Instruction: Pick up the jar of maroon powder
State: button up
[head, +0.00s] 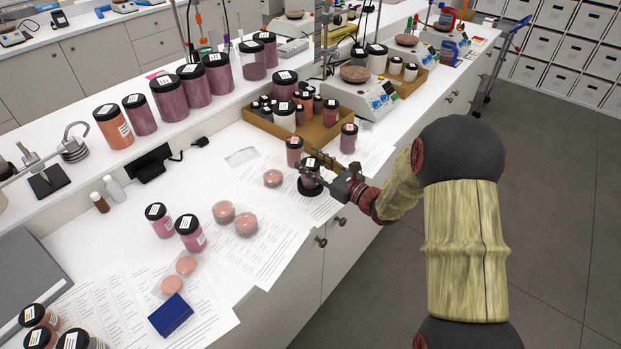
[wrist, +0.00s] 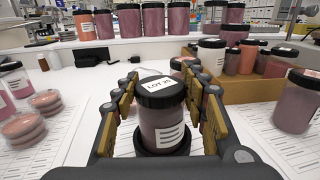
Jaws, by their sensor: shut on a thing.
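A jar of dull maroon powder (wrist: 162,125) with a black lid and a white label marked "LOT" stands upright between my gripper's fingers. My gripper (wrist: 163,100) is shut on it, one padded finger on each side. The same jar shows in the head view (head: 311,178), partly hidden by my gripper (head: 318,171). A round black base (wrist: 140,146) is under the jar, and in the head view it rests on the printed sheet. I cannot tell whether the jar touches it.
Flat pink dishes (head: 273,178) lie to the left. Several large jars line the raised shelf. The counter's front edge is near.

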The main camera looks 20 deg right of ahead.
grip_shut()
jog(key=shift+r, duration=0.1)
